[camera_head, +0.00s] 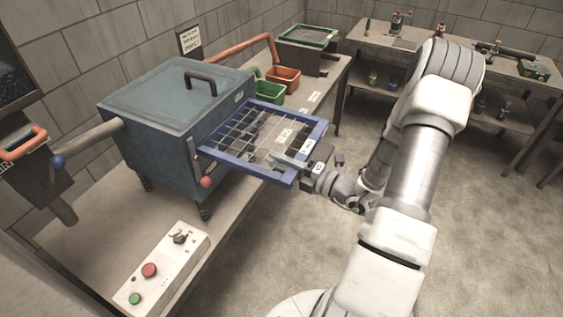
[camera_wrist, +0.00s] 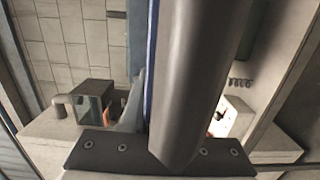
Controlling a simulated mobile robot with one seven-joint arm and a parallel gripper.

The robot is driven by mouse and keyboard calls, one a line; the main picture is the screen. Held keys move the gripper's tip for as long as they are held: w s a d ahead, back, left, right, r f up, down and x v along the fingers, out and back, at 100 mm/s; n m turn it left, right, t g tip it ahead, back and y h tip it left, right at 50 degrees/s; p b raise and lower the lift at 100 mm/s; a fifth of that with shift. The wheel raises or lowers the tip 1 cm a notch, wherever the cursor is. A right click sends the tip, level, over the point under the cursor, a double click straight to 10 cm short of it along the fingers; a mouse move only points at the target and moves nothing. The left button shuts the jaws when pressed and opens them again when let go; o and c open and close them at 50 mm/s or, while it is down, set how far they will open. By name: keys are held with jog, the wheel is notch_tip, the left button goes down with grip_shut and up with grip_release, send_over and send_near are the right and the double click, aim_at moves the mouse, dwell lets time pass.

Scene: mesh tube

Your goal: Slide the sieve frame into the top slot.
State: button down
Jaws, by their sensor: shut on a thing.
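The sieve frame (camera_head: 245,167) is a flat blue rim with a wire mesh and pale labels. It lies roughly level, off the side of the blue-grey sieve machine (camera_head: 165,140). Its far left edge meets or overlaps the machine's side; I cannot tell whether it is inside a slot. The slots themselves are hidden behind the frame. My gripper (camera_head: 292,162) is shut on the frame's near right edge. In the wrist view the frame shows edge-on as a thin blue strip (camera_wrist: 151,62) beside a large dark finger that hides much of the view.
A control box (camera_head: 160,270) with red and green buttons stands on the bench in front. Green and red bins (camera_head: 283,78) and a green-rimmed sieve (camera_head: 308,36) are behind. A red-knobbed lever (camera_head: 206,182) is near the frame. Open floor lies right.

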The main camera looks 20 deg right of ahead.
aim_at(299, 174)
jog(key=shift+s+a+p+x, duration=0.1)
jog(key=shift+a+p+x, duration=0.1)
jog(key=shift+x, duration=1.5)
jog(key=shift+s+a+p+x, duration=0.1)
jog(key=shift+p+x, duration=0.05)
jog(key=shift+x, duration=1.6)
jog(key=shift+s+a+p+x, duration=0.1)
jog(key=shift+p+x, duration=0.1)
jog(key=shift+x, duration=1.5)
jog(key=c, duration=0.6)
grip_release()
jog(key=shift+r, duration=0.15)
jog(key=shift+o, duration=0.2)
jog(key=shift+s+d, duration=0.1)
jog(key=b+v, duration=0.1)
jog(key=v, duration=1.6)
jog(key=shift+b, duration=0.35)
